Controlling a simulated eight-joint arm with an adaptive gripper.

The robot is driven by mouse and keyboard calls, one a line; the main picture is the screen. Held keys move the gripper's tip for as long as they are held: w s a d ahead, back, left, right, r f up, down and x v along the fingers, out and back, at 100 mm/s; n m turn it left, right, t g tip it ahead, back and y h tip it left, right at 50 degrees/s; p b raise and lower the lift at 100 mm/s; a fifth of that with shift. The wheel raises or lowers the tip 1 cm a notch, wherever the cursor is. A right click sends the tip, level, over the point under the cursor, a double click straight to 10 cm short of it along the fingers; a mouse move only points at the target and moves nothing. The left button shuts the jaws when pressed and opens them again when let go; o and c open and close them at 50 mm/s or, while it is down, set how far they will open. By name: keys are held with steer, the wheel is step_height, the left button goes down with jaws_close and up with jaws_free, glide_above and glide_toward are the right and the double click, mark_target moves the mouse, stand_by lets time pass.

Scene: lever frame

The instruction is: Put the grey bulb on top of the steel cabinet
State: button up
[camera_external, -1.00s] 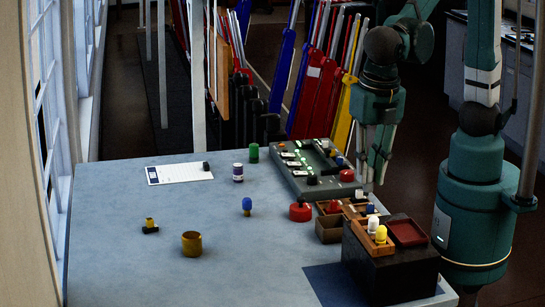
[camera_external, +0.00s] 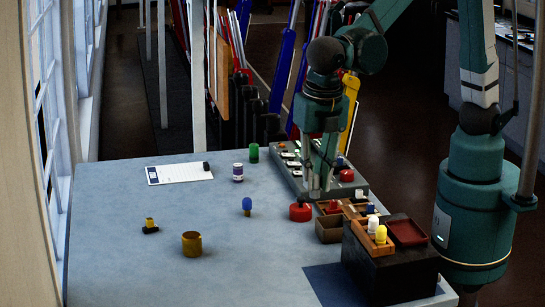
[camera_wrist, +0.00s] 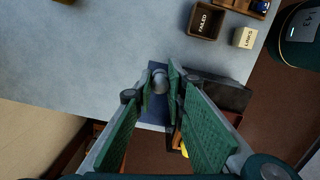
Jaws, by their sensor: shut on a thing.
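The grey bulb (camera_wrist: 160,79) shows between my fingertips in the wrist view, its rounded end visible. My gripper (camera_external: 319,190) is shut on it, above the table near the red round button; the fingertips also show in the wrist view (camera_wrist: 160,88). The bulb itself cannot be made out in the external view. The dark, box-shaped cabinet (camera_external: 385,275) stands at the table's front right, to the right of and nearer the camera than my gripper. Its dark top also shows in the wrist view (camera_wrist: 218,92), just right of my fingers.
On the cabinet sit a brown tray (camera_external: 362,236) with white and yellow bulbs and a dark red tray (camera_external: 407,232). A red button (camera_external: 300,212), small boxes (camera_external: 329,229) and a control panel (camera_external: 290,180) lie near my gripper. A blue bulb (camera_external: 247,204) stands left; the left table is mostly clear.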

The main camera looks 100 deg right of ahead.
steer(key=w+d+f, duration=0.4)
steer(key=w+d, duration=0.3)
steer(key=d, duration=0.3)
steer(key=w+d+f, duration=0.4)
steer(key=w+d, duration=0.3)
steer(key=d, duration=0.3)
steer(key=shift+w+f, duration=0.15)
steer(key=shift+a+f+p, duration=0.1)
steer(key=shift+f+p, duration=0.3)
steer(key=shift+f, duration=2.55)
steer(key=shift+f, duration=0.1)
steer(key=shift+f, duration=1.95)
steer(key=shift+f, duration=0.15)
